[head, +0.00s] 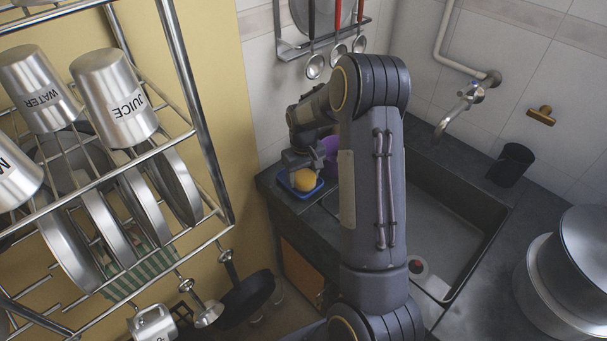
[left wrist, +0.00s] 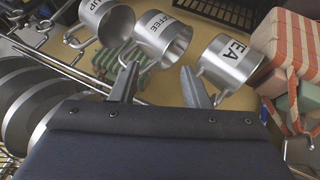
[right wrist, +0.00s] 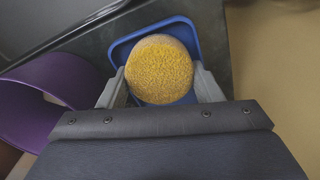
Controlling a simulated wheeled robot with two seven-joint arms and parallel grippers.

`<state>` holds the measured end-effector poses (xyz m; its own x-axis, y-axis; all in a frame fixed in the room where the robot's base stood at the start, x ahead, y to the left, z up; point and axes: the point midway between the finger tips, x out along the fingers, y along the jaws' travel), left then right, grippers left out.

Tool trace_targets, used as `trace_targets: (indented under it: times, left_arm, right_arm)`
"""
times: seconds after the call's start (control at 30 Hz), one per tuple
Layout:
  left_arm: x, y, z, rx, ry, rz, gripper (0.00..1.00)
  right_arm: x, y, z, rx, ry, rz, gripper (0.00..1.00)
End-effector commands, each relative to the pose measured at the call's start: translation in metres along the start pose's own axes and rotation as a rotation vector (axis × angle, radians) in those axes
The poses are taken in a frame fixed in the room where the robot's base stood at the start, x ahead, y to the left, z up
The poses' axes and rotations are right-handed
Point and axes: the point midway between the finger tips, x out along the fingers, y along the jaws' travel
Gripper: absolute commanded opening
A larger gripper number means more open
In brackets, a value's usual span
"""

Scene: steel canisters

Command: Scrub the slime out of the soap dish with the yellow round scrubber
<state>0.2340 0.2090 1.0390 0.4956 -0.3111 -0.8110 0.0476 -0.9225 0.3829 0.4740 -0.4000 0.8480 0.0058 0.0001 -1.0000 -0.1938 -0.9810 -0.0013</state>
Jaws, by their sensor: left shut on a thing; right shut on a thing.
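The yellow round scrubber (right wrist: 160,69) is between the fingers of my right gripper (right wrist: 161,88), which is shut on it. It is over the blue soap dish (right wrist: 122,50), covering most of its inside; I cannot tell whether it touches the bottom. No slime shows. In the head view the scrubber (head: 303,180) and dish (head: 288,186) are at the counter's left corner, under my right gripper (head: 303,166). My left gripper (left wrist: 157,80) shows only in the left wrist view, with the steel COFFEE mug (left wrist: 164,37) at its fingertips; the contact is not clear.
A purple round container (right wrist: 43,98) stands close beside the dish. The sink (head: 440,215) is to the right, under a tap (head: 458,108). A steel rack (head: 190,75) with canisters and plates fills the left. Large pots (head: 585,250) stand at the right.

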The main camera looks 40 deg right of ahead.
Motion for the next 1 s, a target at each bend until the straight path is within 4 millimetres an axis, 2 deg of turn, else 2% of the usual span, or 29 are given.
trace_targets:
  times: [0.03, 0.07, 0.63, 1.0]
  left_arm:
    - [0.006, -0.003, 0.009, 0.003, -0.028, -0.008, 0.36]
    - [0.006, -0.002, 0.009, 0.003, -0.028, -0.009, 0.36]
    - [-0.024, 0.013, -0.006, 0.002, -0.031, -0.007, 0.36]
    - [-0.026, 0.014, -0.008, 0.002, -0.027, -0.005, 0.36]
  right_arm:
    - [0.001, 0.000, 0.000, 0.000, 0.000, 0.001, 0.41]
    - [-0.001, 0.001, 0.000, 0.000, 0.000, 0.001, 0.41]
    - [-0.057, 0.000, -0.001, 0.000, 0.001, 0.001, 0.41]
    - [-0.060, 0.000, 0.000, 0.000, 0.000, 0.000, 0.41]
